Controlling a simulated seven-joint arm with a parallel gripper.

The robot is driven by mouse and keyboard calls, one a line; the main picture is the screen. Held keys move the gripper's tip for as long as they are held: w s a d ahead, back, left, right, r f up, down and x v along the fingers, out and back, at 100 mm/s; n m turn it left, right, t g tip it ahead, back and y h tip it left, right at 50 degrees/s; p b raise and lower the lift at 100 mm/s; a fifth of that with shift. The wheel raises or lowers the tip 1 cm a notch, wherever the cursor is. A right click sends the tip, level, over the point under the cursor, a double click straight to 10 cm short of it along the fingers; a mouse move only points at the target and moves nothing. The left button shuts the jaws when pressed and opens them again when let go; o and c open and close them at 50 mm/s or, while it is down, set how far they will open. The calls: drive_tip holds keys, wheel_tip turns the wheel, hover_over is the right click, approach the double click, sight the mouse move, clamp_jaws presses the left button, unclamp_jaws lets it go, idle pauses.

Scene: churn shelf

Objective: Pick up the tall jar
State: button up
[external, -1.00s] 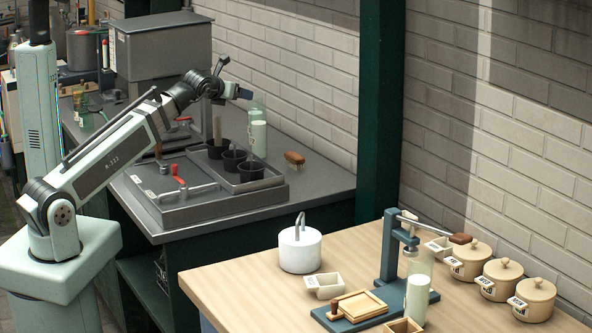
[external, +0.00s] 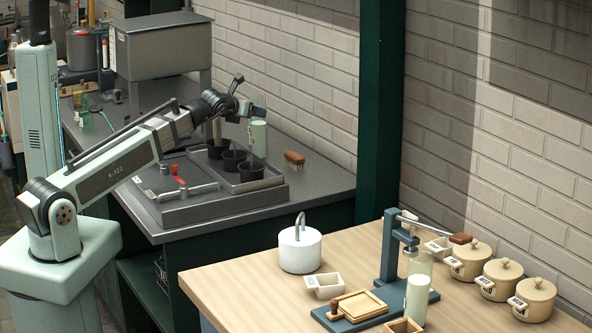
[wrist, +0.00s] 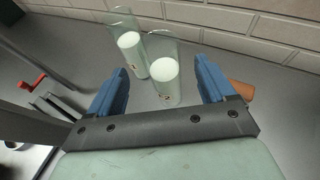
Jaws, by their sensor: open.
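In the wrist view, two clear glass jars with white contents stand close together. The nearer jar (wrist: 164,88) is between my fingertips, and the other jar (wrist: 131,45) is just beyond it to the left. I cannot tell which is taller. In the external view one jar (external: 258,140) shows clearly on the grey counter, its top partly hidden by my gripper (external: 252,111). My gripper, also in the wrist view (wrist: 162,68), is open, its blue fingers to either side of the nearer jar. I cannot tell whether they touch it.
Black cups (external: 234,161) stand in a tray left of the jar. A wooden brush (external: 294,158) lies to its right, and the brick wall is close behind. Another glass jar with white contents (external: 417,297) stands by the blue press on the wooden table.

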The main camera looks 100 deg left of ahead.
sight(259, 132)
drive_tip(key=x, duration=0.6)
drive_tip(key=shift+a, duration=0.15)
drive_tip(key=shift+w, duration=0.1)
clamp_jaws()
idle(0.7)
